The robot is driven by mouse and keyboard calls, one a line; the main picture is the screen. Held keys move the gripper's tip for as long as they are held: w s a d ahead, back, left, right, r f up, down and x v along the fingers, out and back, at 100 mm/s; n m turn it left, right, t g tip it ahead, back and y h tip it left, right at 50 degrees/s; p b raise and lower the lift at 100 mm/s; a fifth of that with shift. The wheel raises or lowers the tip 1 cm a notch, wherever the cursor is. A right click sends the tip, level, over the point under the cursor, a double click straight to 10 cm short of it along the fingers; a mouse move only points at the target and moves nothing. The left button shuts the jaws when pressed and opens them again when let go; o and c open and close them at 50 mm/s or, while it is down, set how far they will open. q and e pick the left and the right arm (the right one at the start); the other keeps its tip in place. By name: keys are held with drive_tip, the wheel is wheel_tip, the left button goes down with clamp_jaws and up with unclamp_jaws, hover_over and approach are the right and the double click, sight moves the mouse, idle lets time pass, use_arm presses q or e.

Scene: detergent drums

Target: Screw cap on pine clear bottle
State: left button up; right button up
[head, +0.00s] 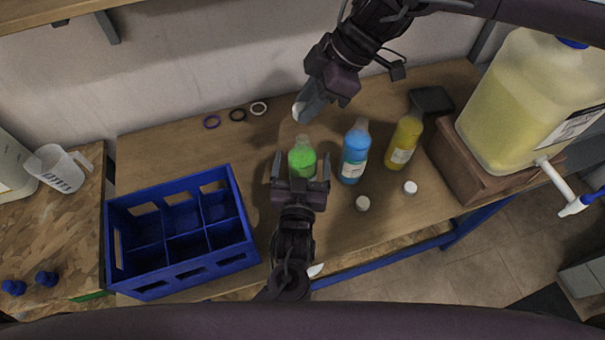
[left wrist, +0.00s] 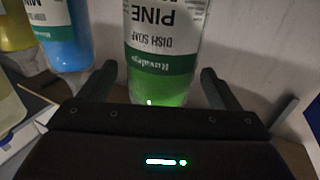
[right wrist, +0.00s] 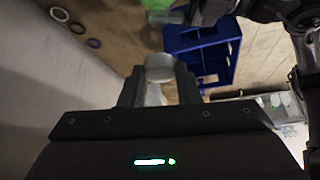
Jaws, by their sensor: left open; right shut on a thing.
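The pine bottle (head: 302,160), clear with green liquid, stands on the table. Its PINE DISH SOAP label shows upside down in the left wrist view (left wrist: 165,45). My right gripper (head: 303,106) is shut on a white cap (right wrist: 159,66), held above the table behind the pine bottle. The cap's round face shows between the fingertips. The bottle's neck is hard to make out in the head view.
A blue bottle (head: 355,152) and a yellow bottle (head: 404,143) stand right of the pine bottle. A blue divided crate (head: 180,265) is at left. Three rings (head: 238,115) lie behind. A large jug (head: 525,100) stands right.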

use_arm(q)
drive_tip(key=shift+w, duration=0.8)
drive_tip(key=c, duration=1.5)
use_arm(e)
drive_tip(key=shift+f, duration=2.45)
